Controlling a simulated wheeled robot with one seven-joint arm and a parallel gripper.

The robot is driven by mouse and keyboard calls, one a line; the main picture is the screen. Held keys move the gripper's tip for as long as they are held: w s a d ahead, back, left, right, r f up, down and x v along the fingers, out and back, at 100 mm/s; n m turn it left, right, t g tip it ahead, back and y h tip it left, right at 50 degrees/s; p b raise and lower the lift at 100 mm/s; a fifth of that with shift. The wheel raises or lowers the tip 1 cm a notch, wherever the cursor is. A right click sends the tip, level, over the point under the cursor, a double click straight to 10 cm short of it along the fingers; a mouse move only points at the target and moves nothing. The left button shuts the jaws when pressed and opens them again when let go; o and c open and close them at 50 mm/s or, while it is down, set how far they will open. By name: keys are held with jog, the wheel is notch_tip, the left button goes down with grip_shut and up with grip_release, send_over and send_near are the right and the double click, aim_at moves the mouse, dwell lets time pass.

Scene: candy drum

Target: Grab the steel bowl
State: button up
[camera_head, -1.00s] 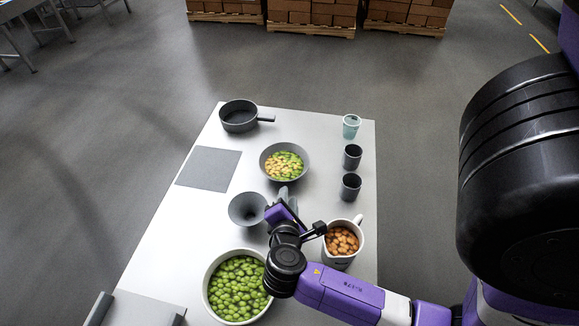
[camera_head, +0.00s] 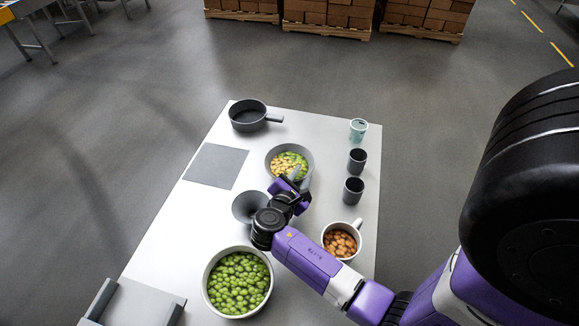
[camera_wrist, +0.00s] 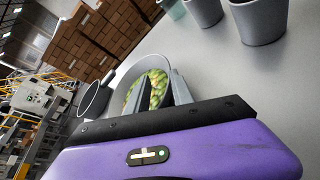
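The steel bowl appears to be the round grey bowl (camera_head: 268,161) in the middle of the table, holding yellow and green candies. It also shows in the wrist view (camera_wrist: 124,76), just beyond my fingers. My gripper (camera_head: 299,176) is at the bowl's near right side, overlapping its rim in the head view. In the wrist view my gripper (camera_wrist: 161,92) has its two fingers apart, with green candies seen between them. Whether the rim lies between the fingers cannot be told. Part of the near rim is hidden by my gripper.
A grey funnel-like vessel (camera_head: 243,205) stands close below my gripper, partly hidden. A large bowl of green candies (camera_head: 209,293), a white mug of orange candies (camera_head: 328,242), two dark cups (camera_head: 353,190), a teal cup (camera_head: 358,130) and a dark pan (camera_head: 249,117) surround it.

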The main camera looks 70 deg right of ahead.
aim_at(306, 169)
jog(key=shift+f+p+x, duration=0.15)
jog(key=shift+p+x, duration=0.1)
jog(key=shift+x, duration=0.9)
jog(key=shift+f+p+x, duration=0.1)
jog(key=shift+p+x, duration=0.15)
jog(key=shift+x, duration=0.95)
jog(key=shift+a, duration=0.15)
grip_shut()
jog(key=shift+f, duration=0.1)
